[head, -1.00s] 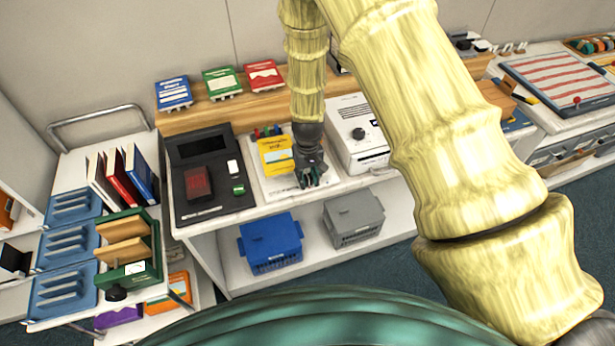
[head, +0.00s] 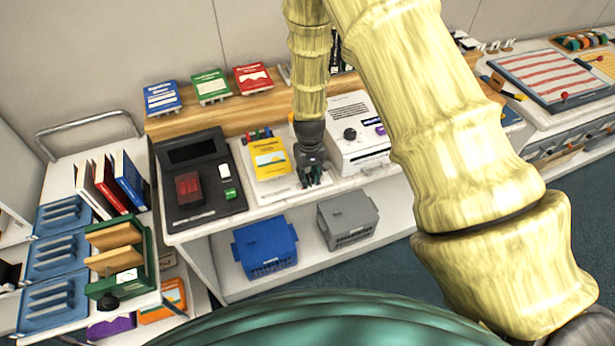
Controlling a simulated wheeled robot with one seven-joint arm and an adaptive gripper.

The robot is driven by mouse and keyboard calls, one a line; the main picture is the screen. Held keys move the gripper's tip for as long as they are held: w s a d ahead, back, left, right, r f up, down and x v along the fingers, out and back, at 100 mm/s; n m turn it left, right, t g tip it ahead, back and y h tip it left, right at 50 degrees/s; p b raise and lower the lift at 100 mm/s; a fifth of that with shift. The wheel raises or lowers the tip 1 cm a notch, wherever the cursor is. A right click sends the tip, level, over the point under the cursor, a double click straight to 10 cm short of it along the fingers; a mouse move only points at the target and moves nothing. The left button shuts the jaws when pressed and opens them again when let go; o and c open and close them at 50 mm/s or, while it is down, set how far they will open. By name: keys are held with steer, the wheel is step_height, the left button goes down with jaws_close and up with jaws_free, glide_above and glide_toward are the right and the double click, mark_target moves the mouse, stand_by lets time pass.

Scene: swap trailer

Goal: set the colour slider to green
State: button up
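I cannot make out for certain which part is the colour slider. A white box (head: 352,152) with a black knob (head: 350,134) and small blue and purple marks stands right of my gripper; my arm hides its right part. My gripper (head: 312,177) points down over the right side of a white tray (head: 283,194), beside a yellow booklet (head: 269,157). Its dark fingers are too small to tell whether they are apart or closed.
A black device (head: 210,202) with red, white and green parts is left of the tray. Blue (head: 265,249) and grey (head: 347,218) crates sit on the shelf below. A trolley with books and a green rack (head: 125,270) stands at left. A striped board (head: 552,78) lies far right.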

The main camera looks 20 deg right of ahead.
mark_target(310, 176)
steer(key=shift+o, duration=1.3)
step_height(310, 176, up, 12)
steer(key=shift+d, duration=0.1)
steer(key=s+d+f+b, duration=0.1)
steer(key=s+f, duration=0.4)
steer(key=f, duration=0.2)
steer(key=s+d+f+b, duration=0.1)
steer(key=s+f+b, duration=0.1)
steer(key=s+f, duration=0.4)
steer(key=s+a+f+b, duration=0.1)
steer(key=s+f+b, duration=0.1)
steer(key=s+f, duration=0.6)
steer(key=s+a+f+b, duration=0.1)
steer(key=s+f+b, duration=0.2)
steer(key=s+f, duration=0.6)
steer(key=s, duration=0.9)
steer(key=shift+f+m, duration=0.2)
steer(key=shift+m, duration=0.2)
